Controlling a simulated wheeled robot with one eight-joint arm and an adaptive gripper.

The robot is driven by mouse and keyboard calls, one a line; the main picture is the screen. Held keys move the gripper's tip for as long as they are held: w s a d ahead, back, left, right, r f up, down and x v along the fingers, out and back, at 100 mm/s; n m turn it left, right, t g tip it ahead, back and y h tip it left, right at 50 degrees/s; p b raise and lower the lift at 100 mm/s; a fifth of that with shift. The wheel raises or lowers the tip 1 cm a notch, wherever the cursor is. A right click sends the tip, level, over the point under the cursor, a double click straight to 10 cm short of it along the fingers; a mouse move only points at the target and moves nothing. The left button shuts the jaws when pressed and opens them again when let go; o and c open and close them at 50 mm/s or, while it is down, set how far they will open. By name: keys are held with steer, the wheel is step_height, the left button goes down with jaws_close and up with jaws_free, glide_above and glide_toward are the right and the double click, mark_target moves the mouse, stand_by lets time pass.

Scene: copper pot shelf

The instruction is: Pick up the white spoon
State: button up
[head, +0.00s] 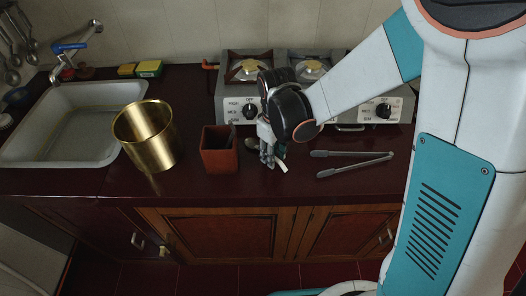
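My gripper (268,160) points down over the front part of the dark red counter, just right of the red square holder. Its fingers are small and dark in the head view, and I cannot tell whether they are open or shut. A small white curved piece (282,166), likely part of the white spoon, shows right beside the fingertips. The rest of it is hidden by the gripper, and I cannot tell whether it is held.
A red square holder (219,158) and a tilted brass pot (154,152) stand to the left. A dark rounded utensil (250,143) lies between holder and gripper. Grey tongs (350,155) lie right. A stove (240,105) stands behind; the sink (50,130) is far left.

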jaws_close()
